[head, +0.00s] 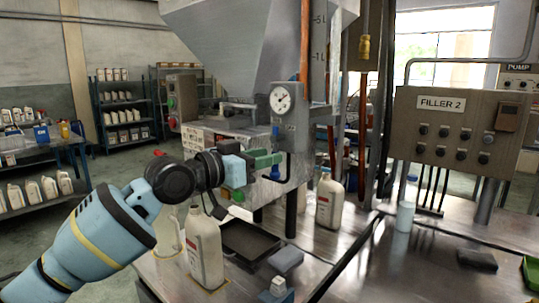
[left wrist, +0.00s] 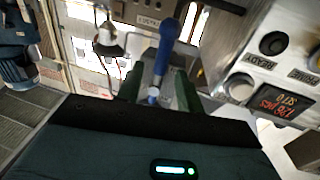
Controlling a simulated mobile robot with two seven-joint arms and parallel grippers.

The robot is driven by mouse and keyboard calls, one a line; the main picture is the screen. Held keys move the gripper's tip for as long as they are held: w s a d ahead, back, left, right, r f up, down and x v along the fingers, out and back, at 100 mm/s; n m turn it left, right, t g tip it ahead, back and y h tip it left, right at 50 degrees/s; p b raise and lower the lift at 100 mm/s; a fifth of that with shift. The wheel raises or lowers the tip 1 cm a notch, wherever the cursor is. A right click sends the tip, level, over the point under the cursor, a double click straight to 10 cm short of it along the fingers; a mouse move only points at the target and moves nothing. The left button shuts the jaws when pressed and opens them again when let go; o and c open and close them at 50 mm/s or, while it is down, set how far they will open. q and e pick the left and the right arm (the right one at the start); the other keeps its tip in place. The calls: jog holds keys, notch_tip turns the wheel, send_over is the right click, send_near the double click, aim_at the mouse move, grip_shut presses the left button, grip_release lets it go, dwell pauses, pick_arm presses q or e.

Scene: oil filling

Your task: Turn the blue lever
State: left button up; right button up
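The blue lever (left wrist: 163,55) stands near the middle of the left wrist view, with a rounded knob at its upper end and a slim shaft running down to a pale joint. In the head view a small blue part of it (head: 275,173) shows beside my left gripper's green fingers. My left gripper (head: 262,174) is at the front of the filling machine. In the left wrist view its two green fingers (left wrist: 159,91) stand apart, one on each side of the lever's lower part, with gaps visible. My right gripper is not in view.
A white jug (head: 205,247) stands on the metal table below my left arm, near a dark tray (head: 250,240). Another white jug (head: 329,202) stands behind. The FILLER 2 panel (head: 455,128) is at the right. A box with buttons and a red display (left wrist: 283,103) is close beside the gripper.

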pick_arm(q)
jog(key=shift+x, duration=1)
grip_shut()
